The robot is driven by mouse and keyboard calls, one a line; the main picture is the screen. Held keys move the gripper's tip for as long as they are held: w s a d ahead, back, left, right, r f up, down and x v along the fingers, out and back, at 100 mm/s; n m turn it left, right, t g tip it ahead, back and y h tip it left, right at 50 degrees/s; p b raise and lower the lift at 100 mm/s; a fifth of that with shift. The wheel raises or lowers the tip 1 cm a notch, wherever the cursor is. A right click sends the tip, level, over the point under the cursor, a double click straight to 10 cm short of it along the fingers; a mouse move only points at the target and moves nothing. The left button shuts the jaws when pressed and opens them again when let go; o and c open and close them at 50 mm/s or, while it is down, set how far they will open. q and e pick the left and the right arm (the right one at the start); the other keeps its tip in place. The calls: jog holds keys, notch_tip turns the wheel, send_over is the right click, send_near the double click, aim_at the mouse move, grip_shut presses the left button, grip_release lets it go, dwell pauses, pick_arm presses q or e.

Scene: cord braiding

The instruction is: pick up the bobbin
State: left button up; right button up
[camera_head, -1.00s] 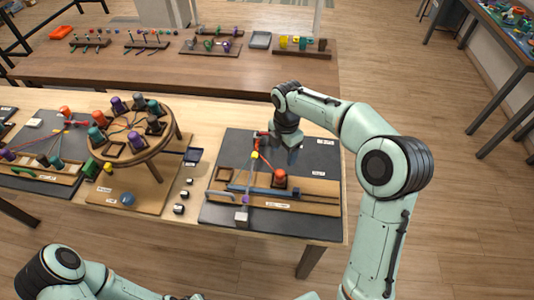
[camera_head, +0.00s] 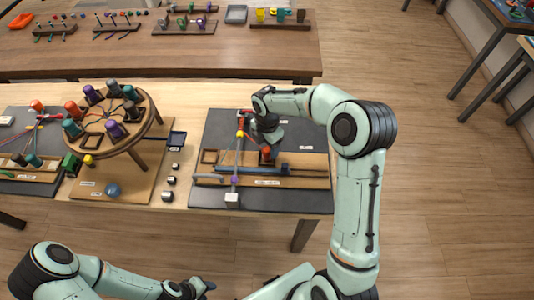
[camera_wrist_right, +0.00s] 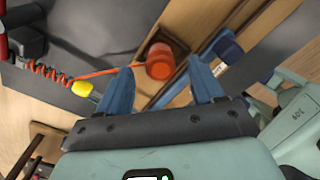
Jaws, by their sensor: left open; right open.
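The orange-red bobbin (camera_head: 267,153) stands in the wooden tray on the dark mat, and an orange cord runs from it. In the right wrist view the bobbin (camera_wrist_right: 160,62) sits ahead of and between the two blue fingers of my right gripper (camera_wrist_right: 160,68). These fingers are open and apart from each other. In the head view my right gripper (camera_head: 268,141) is just above the bobbin, and its fingertips are hard to make out. My left gripper (camera_head: 203,287) is open and empty at the bottom edge, away from the table.
A round wooden braiding stand (camera_head: 150,122) with several bobbins is to the left. A blue bar (camera_head: 285,170) lies close to the bobbin. A yellow piece (camera_wrist_right: 82,88) and coiled cord are near the right gripper.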

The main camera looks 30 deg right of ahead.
jog(key=shift+f, duration=1.35)
jog(key=c, duration=1.1)
jog(key=shift+r, duration=0.1)
jog(key=shift+c, duration=0.2)
